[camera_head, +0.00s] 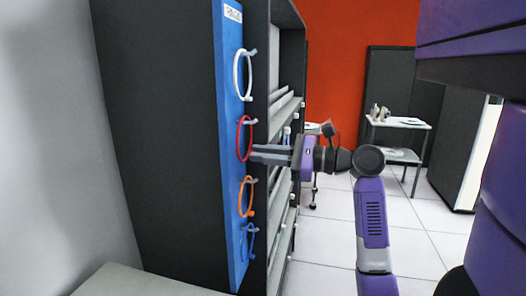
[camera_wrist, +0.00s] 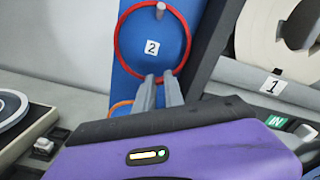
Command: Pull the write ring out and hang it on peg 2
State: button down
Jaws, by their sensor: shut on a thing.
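A red ring (camera_head: 240,138) is at the second peg from the top of a blue board (camera_head: 230,180). In the wrist view the red ring (camera_wrist: 118,50) encircles a label reading 2 (camera_wrist: 152,47), and the grey peg (camera_wrist: 160,9) shows inside its upper part. I cannot tell whether the ring's weight rests on the peg. My gripper (camera_head: 254,153) is shut on the lower edge of the red ring; its fingers also show in the wrist view (camera_wrist: 160,82).
A white ring (camera_head: 237,75) hangs above; an orange ring (camera_head: 241,197) and a blue ring (camera_head: 243,242) hang below. In the wrist view a tape reel (camera_wrist: 262,35) is at right, and part of a reel (camera_wrist: 12,108) at left. Open floor (camera_head: 325,235) lies right of the shelves.

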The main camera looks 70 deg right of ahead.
jog(key=shift+f, duration=0.1)
jog(key=c, duration=1.3)
grip_release()
jog(key=shift+c, duration=0.2)
jog(key=shift+c, duration=1.1)
jog(key=shift+s, duration=0.1)
jog(key=s+p, duration=0.5)
jog(key=s, duration=0.4)
jog(key=shift+s+d, duration=0.35)
jog(key=shift+s, duration=0.05)
